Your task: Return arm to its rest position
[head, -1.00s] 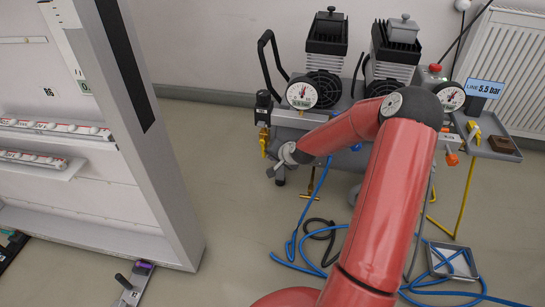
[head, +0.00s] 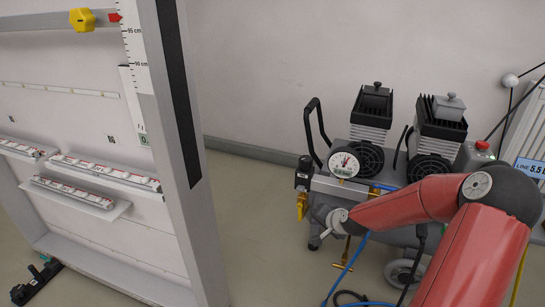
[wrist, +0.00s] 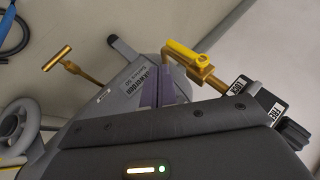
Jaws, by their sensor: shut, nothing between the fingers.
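My red arm (head: 463,257) reaches in from the lower right of the head view and bends at a grey-capped joint. Its forearm points left, in front of the compressor, and ends in a grey wrist (head: 337,217). A yellow valve lever (wrist: 188,55) on a brass fitting appears close beside the fingertips. In the head view, the fingertips are too small to make out clearly.
The compressor (head: 343,163), with its gauge and black handle, stands behind my forearm. A brass T-handle (wrist: 68,62) lies left of the gripper in the wrist view. A grey frame post (head: 185,150) and shelved panel stand left. Bare floor (head: 262,235) lies between.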

